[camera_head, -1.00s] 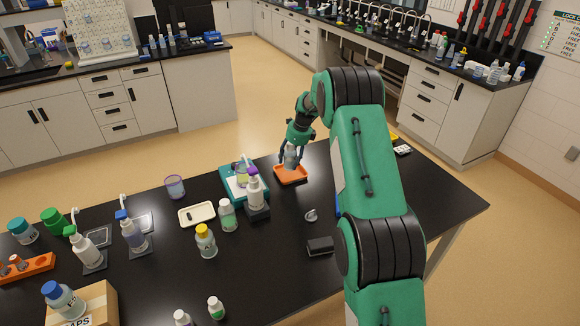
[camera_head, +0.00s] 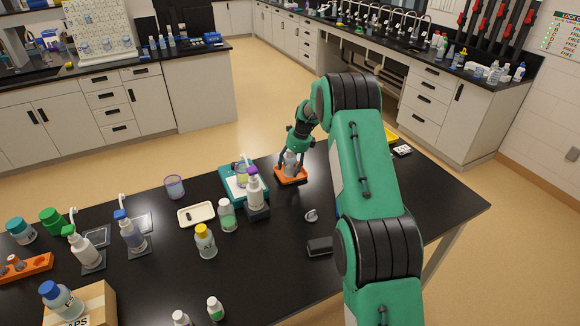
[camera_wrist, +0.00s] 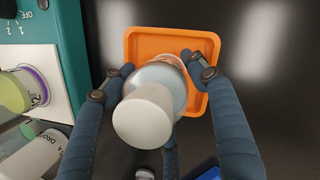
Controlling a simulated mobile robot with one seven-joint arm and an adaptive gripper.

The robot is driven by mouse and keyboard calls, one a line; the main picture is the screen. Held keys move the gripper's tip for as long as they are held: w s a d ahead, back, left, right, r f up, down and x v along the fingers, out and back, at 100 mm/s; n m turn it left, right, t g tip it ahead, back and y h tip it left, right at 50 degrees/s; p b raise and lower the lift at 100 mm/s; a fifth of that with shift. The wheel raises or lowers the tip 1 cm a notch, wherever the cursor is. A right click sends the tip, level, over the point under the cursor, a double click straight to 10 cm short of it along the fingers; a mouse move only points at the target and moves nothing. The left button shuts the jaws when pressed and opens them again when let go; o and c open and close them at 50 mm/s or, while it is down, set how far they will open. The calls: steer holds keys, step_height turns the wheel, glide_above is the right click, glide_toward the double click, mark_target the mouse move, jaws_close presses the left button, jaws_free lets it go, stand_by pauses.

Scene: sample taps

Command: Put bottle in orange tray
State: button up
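A clear bottle with a white cap (camera_wrist: 143,122) stands over the orange tray (camera_wrist: 131,43) in the wrist view, between the dark blue fingers of my gripper (camera_wrist: 156,62). In the head view the bottle (camera_head: 291,160) appears upright within the outline of the orange tray (camera_head: 281,180), on the black table. My gripper (camera_head: 293,166) is low over the tray with its fingers around the bottle. The fingertips are close to the bottle's sides; whether they press on it cannot be told. The bottle's base is hidden.
A teal scale (camera_head: 232,196) stands just left of the tray, with a purple-topped dispenser bottle (camera_head: 255,191) in front of it. The table right of the tray is mostly clear.

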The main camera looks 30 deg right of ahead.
steer(key=shift+r, duration=0.1)
steer(key=p+v, duration=0.2)
steer(key=v, duration=1)
steer(key=shift+r, duration=0.1)
stand_by(0.7)
